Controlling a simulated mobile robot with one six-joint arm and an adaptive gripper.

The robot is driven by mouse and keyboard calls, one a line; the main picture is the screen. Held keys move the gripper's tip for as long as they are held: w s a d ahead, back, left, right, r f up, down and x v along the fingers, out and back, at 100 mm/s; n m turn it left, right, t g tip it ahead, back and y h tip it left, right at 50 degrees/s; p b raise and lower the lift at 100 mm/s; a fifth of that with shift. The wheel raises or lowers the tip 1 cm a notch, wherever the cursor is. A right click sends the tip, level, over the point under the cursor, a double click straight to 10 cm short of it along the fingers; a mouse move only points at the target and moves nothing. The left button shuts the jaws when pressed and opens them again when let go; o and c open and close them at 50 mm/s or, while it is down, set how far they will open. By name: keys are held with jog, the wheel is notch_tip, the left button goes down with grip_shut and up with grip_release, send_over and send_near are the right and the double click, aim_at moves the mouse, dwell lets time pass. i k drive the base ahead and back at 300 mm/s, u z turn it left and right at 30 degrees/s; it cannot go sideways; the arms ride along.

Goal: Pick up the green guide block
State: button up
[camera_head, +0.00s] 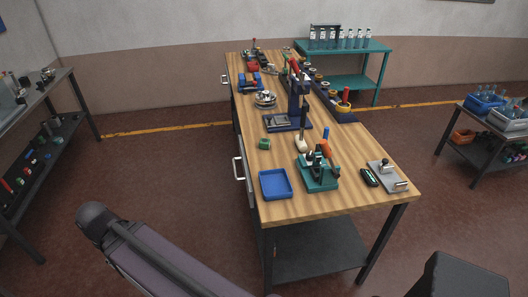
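A small green piece (264,143) lies on the wooden workbench (290,204), near its left edge and behind the blue tray. It looks like a short rounded block, but it is too small to make out its exact shape. A larger teal-green block (318,182) stands nearer the front, with upright tools in it, one with an orange handle. I cannot tell for sure which of the two is the guide block. A link of my arm crosses the lower left. My gripper is not in view, and nothing shows touching either green thing.
An empty blue tray (276,196) sits at the bench's front left. A dark blue press (299,100) stands behind the green things. A metal plate fixture (388,178) is at the front right. Drawer handles (239,168) stick out on the left side. Floor left of the bench is clear.

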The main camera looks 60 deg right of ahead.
aim_at(265, 143)
jog(key=k, duration=1.4)
jog(key=z, duration=2.3)
jog(key=i, duration=1)
jog(key=u, duration=0.2)
